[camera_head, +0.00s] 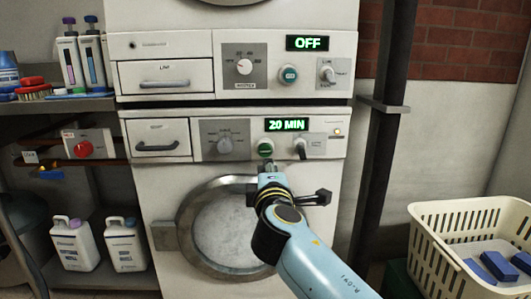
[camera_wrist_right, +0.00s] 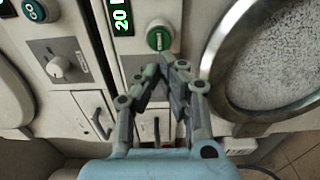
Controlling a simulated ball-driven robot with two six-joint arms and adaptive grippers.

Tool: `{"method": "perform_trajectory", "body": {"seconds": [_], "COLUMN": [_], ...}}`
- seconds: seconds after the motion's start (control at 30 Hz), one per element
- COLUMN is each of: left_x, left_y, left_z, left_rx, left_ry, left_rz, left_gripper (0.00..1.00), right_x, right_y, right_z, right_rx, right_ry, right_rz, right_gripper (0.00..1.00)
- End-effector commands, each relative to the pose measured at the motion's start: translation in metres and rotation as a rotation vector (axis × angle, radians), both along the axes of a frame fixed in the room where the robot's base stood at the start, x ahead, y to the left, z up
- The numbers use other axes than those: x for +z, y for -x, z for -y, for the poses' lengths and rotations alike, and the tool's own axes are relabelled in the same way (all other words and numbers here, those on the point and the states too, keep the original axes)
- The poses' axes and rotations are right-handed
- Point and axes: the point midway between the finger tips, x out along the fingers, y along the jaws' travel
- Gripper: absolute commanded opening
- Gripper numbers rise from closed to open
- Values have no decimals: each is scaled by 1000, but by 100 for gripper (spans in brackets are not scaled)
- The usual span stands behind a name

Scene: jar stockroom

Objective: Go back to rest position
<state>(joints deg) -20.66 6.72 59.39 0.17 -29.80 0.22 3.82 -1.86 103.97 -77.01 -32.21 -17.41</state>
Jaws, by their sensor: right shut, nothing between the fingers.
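My right gripper (camera_head: 267,167) is shut and empty in front of the lower machine (camera_head: 165,185). Its fingertips are just below the round green button (camera_head: 265,147) in the head view. In the right wrist view, the closed fingertips (camera_wrist_right: 172,64) are close to the green button (camera_wrist_right: 159,38); I cannot tell whether they touch it. The lower display (camera_head: 287,125) reads 20 MIN. My left gripper is not in view.
The upper machine's display (camera_head: 307,43) reads OFF. The round door (camera_head: 228,225) of the lower machine is closed, behind my arm. A dark vertical pole (camera_head: 383,140) stands to the right. A cream basket (camera_head: 440,240) holds blue items. Shelves with bottles stand at left.

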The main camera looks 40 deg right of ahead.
Motion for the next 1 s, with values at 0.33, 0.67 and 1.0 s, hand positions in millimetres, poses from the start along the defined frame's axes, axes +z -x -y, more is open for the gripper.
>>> {"method": "perform_trajectory", "body": {"seconds": [0.33, 0.67, 1.0], "left_x": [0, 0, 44], "left_y": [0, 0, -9], "left_z": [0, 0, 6], "left_rx": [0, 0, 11], "left_ry": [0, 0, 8], "left_rz": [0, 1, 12], "left_gripper": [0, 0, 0], "right_x": [0, 1, -126], "right_y": [7, 7, 73], "right_z": [-4, -4, -4], "right_rx": [0, -1, 35], "right_ry": [0, 0, -156], "right_rz": [0, -1, -329], "right_gripper": [0, 0, 0]}}
